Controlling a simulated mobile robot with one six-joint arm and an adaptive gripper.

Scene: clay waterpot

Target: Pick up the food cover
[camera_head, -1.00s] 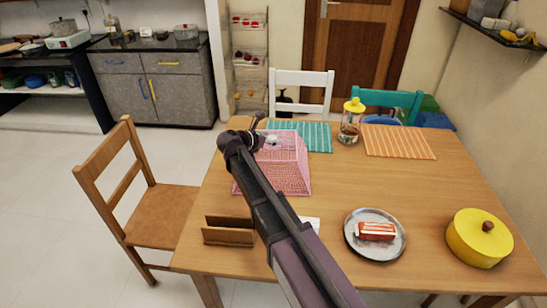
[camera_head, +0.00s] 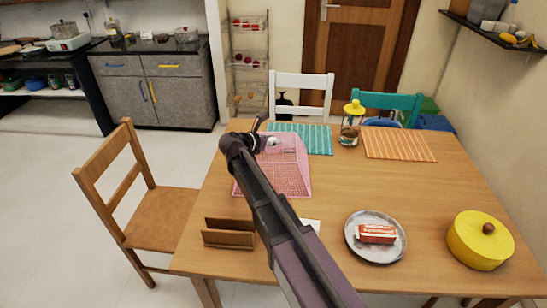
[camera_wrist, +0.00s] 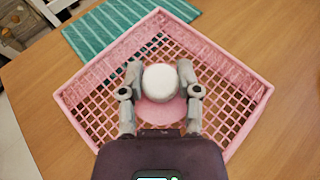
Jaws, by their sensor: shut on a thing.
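The food cover (camera_head: 287,177) is a pink mesh dome with sloping sides, standing on the left part of the wooden table. It also fills the middle of the wrist view (camera_wrist: 226,82), where its white round knob (camera_wrist: 160,82) shows on top. My gripper (camera_wrist: 161,88) is over the cover with one finger on each side of the knob, shut on it. In the head view my gripper (camera_head: 262,143) is at the cover's top, and my arm hides part of the cover. I cannot tell whether anything lies under it.
The table (camera_head: 350,183) also holds a steel plate (camera_head: 360,252) with a red packet, a yellow pot (camera_head: 480,240), a brown holder (camera_head: 229,233), a jar (camera_head: 350,125), and teal (camera_head: 310,138) and orange (camera_head: 398,144) mats. Chairs stand around it.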

